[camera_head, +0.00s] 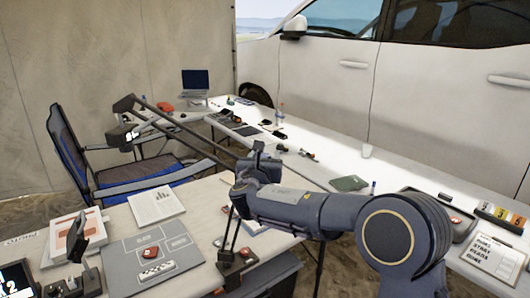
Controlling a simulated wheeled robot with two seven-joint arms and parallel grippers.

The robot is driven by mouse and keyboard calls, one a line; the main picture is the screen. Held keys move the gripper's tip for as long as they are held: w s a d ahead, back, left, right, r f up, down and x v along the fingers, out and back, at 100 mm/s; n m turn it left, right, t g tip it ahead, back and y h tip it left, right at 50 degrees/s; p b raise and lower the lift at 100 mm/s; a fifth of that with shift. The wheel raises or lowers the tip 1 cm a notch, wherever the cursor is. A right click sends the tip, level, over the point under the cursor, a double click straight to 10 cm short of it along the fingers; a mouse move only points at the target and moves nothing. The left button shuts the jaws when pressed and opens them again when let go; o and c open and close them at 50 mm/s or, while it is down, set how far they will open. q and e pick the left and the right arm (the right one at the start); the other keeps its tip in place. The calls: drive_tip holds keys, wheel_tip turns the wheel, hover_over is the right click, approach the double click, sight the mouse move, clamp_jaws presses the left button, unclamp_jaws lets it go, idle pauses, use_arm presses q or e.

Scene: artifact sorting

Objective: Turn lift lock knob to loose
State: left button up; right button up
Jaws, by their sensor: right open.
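A dark jointed stand has its base (237,262) on the near table, with a red part on it. Its long double boom (180,130) reaches up and left to a head with a small lit display (130,136). My right arm comes in from the right, and my right gripper (256,164) is at the stand's joint, at the lower right end of the boom. The gripper is open. The lift lock knob cannot be made out; gripper and stand overlap, and I cannot tell whether they touch. My left gripper is not in view.
A grey sorting mat (190,248) and a printed sheet (156,207) lie on the near table. A blue-black chair (70,150) stands left. A long white table (335,155) with small items runs along a white vehicle (440,110). A dark tray (425,200) is at right.

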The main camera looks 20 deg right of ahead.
drive_tip(key=shift+w+d, duration=0.25)
drive_tip(key=shift+w, duration=0.25)
drive_tip(key=shift+c, duration=0.3)
